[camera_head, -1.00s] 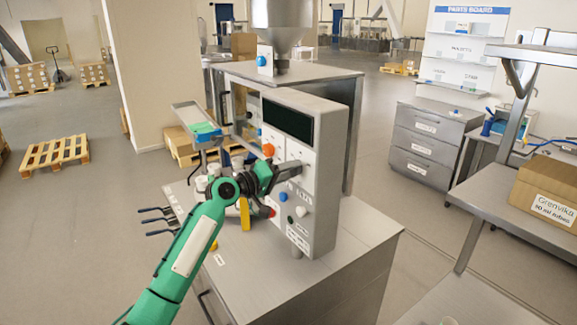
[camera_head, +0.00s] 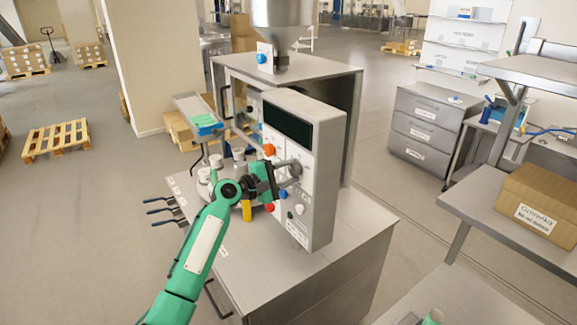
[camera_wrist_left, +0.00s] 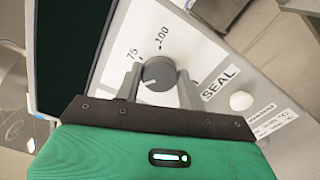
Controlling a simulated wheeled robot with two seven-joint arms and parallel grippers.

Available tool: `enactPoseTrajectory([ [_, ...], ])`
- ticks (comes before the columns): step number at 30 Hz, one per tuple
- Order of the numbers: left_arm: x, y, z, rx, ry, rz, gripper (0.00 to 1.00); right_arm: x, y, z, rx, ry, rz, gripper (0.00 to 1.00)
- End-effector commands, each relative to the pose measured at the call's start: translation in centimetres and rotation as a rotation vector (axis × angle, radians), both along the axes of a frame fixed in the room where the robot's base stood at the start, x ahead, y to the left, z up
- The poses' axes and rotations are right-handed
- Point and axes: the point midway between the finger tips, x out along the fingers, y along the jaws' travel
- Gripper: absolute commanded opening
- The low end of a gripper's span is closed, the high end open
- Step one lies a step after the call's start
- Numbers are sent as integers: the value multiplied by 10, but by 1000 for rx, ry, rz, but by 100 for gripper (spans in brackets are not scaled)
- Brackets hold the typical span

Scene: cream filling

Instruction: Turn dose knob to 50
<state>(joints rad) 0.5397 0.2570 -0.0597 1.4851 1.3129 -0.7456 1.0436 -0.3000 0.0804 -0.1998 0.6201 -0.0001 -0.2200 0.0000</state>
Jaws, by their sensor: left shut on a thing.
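The dose knob (camera_wrist_left: 158,74) is a dark grey round knob with a pale pointer line on the machine's front panel. The numbers 75 and 100 show above it in the left wrist view. Its pointer slants toward the lower left of that view; I cannot read the number it points at. My left gripper (camera_wrist_left: 160,88) is shut on the knob, one finger on each side. In the head view, the left gripper (camera_head: 284,172) is at the panel, mostly hiding the knob. My right gripper is not in view.
The control panel (camera_head: 324,170) also carries an orange knob (camera_head: 269,150), a red knob (camera_head: 270,208) and a blue knob (camera_head: 284,195). A SEAL label (camera_wrist_left: 221,84) and white button (camera_wrist_left: 241,101) lie beside the dose knob. A hopper (camera_head: 288,22) stands above the machine.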

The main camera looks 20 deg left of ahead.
Motion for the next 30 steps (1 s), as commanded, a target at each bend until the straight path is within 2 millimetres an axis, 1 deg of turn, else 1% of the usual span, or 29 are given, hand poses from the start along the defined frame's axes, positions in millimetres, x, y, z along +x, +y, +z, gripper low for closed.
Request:
enactPoseTrajectory([
  [1,0,0,3,-22,19,1,17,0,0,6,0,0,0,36],
  [9,0,0,1,-110,88,1,17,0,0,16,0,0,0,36],
  [27,0,0,-1,-139,111,0,17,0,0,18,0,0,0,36],
  [28,0,0,-1,-139,111,0,43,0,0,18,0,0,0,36],
  [29,0,0,-1,-139,111,0,49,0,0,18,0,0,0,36],
  [30,0,0,-1,-139,111,0,57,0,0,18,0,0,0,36],
])
